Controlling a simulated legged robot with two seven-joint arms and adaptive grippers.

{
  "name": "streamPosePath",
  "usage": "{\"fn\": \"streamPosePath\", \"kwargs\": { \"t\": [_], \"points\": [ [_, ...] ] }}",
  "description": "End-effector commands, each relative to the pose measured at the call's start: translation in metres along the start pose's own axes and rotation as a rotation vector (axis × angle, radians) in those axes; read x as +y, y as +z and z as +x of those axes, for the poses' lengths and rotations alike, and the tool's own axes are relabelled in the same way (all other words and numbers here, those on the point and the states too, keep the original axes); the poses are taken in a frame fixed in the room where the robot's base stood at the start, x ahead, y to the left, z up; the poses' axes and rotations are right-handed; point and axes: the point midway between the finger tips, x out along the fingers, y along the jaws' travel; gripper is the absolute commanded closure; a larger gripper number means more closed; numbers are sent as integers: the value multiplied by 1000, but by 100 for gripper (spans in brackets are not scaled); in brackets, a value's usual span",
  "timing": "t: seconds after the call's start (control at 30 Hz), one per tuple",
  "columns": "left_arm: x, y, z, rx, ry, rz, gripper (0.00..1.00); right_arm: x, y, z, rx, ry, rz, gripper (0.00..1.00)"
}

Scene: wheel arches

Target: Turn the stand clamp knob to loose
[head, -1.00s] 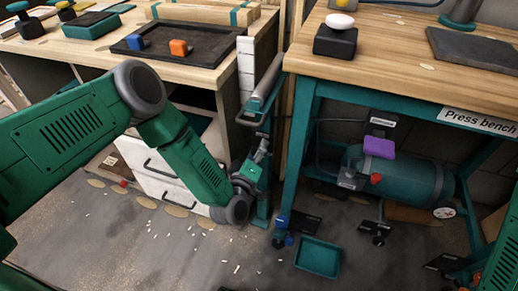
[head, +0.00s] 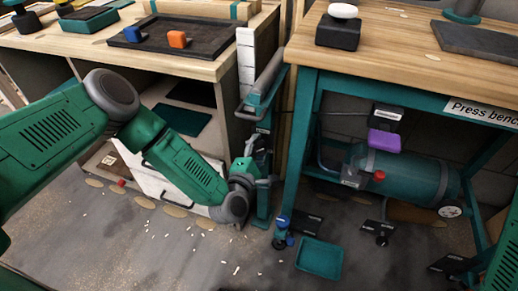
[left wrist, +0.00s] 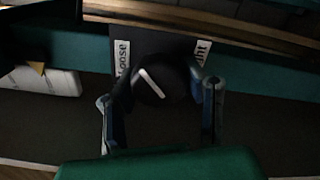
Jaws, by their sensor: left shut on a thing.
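The clamp knob (left wrist: 161,82) is round and black with a white pointer line. In the left wrist view it sits before a dark plate with a "Loose" label (left wrist: 122,60) at left and a "Tight" label (left wrist: 202,52) at right. The white line slants toward the upper left, on the "Loose" side. My left gripper (left wrist: 161,97) is shut on the knob, one finger at each side. In the head view my left gripper (head: 258,165) is at the teal stand (head: 263,207) between the benches and hides the knob. My right gripper is not in view.
The press bench (head: 460,55) stands right of the stand, with a teal tank (head: 410,178) beneath. A bench with drawers (head: 160,183) is close at left.

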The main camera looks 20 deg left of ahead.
Motion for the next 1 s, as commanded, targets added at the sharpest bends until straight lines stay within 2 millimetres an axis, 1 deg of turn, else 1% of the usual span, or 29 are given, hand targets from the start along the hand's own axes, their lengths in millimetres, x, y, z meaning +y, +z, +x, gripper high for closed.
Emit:
{"fn": "streamPosePath", "kwargs": {
  "t": [0.03,0.3,0.6,0.8,1.0],
  "points": [
    [-7,-5,-3,8,-12,-40,90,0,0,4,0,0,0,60],
    [-8,-5,-4,10,-12,-291,90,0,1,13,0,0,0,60],
    [-9,-4,-4,12,-14,-521,90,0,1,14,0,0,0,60],
    [-10,-4,-4,12,-14,-620,90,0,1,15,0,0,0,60],
    [-10,-4,-4,13,-15,-670,90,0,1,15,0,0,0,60]
  ]
}}
